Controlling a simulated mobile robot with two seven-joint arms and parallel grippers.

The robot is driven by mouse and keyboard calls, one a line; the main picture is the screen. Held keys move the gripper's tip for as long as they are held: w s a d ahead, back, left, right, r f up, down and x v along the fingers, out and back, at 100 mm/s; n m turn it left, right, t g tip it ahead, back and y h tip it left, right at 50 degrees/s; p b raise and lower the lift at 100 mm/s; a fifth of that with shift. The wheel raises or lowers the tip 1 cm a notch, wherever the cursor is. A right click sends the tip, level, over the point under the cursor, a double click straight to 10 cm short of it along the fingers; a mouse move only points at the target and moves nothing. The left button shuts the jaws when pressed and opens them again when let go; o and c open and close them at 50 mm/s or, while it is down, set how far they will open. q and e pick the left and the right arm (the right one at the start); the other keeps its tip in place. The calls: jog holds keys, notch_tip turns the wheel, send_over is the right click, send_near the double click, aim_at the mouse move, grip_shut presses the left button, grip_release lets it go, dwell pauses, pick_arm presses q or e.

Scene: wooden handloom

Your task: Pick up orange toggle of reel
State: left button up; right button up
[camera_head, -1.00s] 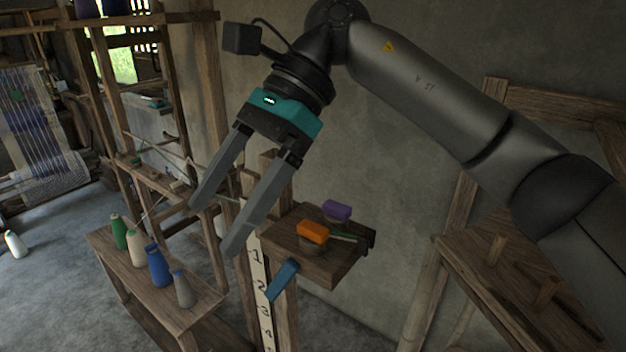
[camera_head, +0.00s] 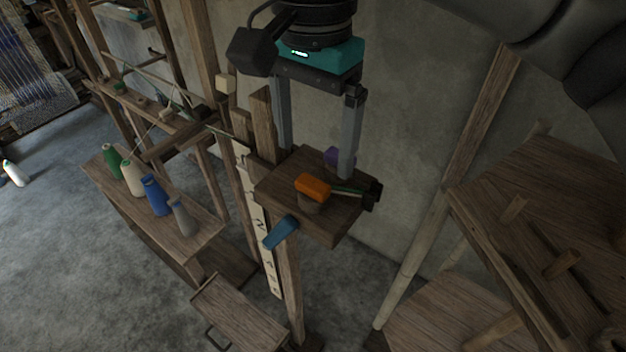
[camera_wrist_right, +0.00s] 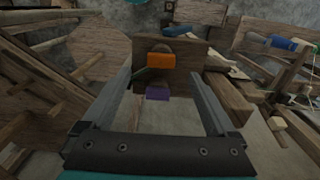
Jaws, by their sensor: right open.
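The orange toggle (camera_head: 312,187) sits on a small round base on top of a wooden block (camera_head: 335,228) fixed to an upright post. It also shows in the right wrist view (camera_wrist_right: 161,61), between and beyond the fingertips. A purple toggle (camera_head: 333,156) is behind it, partly hidden by a finger; it appears nearer in the wrist view (camera_wrist_right: 158,93). My right gripper (camera_head: 316,165) is open and empty, its fingers pointing down above and behind the orange toggle. No contact with the orange toggle shows. My left gripper is not in view.
A blue handle (camera_head: 280,232) sticks out below the block, beside a numbered strip (camera_head: 262,225). A bench with several thread cones (camera_head: 155,195) stands left. A wooden frame (camera_head: 540,235) stands right.

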aim_at(311, 185)
jog(key=shift+s+a+f+p, duration=0.1)
jog(key=shift+f+p, duration=0.35)
jog(key=shift+f, duration=1.05)
jog(key=shift+a+f+p, duration=0.1)
jog(key=shift+f+p, duration=0.35)
jog(key=shift+f, duration=1.05)
jog(key=c, duration=1.4)
jog(key=shift+r, duration=0.1)
